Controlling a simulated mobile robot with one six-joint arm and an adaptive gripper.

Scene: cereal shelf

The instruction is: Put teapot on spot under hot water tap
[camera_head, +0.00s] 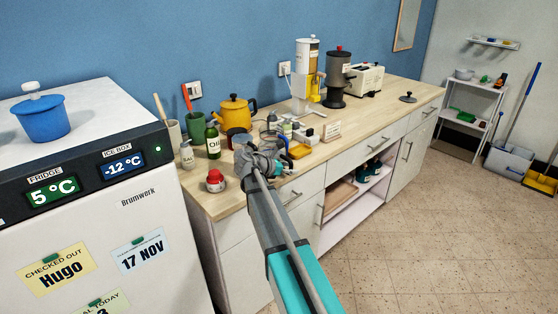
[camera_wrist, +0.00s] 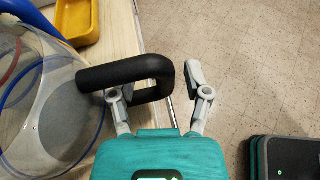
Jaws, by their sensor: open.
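My gripper (camera_head: 262,158) is over the front edge of the counter, near its left end. In the wrist view my gripper (camera_wrist: 157,84) is open, one finger on each side of part of a black handle (camera_wrist: 125,72). The handle belongs to a clear glass vessel (camera_wrist: 50,110) with a blue rim, which looks like the teapot; part of it is outside the picture. In the head view I cannot make this vessel out clearly behind the gripper. A yellow kettle (camera_head: 235,112) stands further back. A black urn (camera_head: 337,75) with a red top may be the hot water source; its tap is unclear.
A yellow dispenser (camera_head: 307,85), a white toaster (camera_head: 366,79) and a small sign (camera_head: 331,131) stand along the counter (camera_head: 385,115). A green bottle (camera_head: 212,141) and a red-topped item (camera_head: 215,181) are left of my gripper. A yellow tray (camera_head: 299,151) is to its right.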

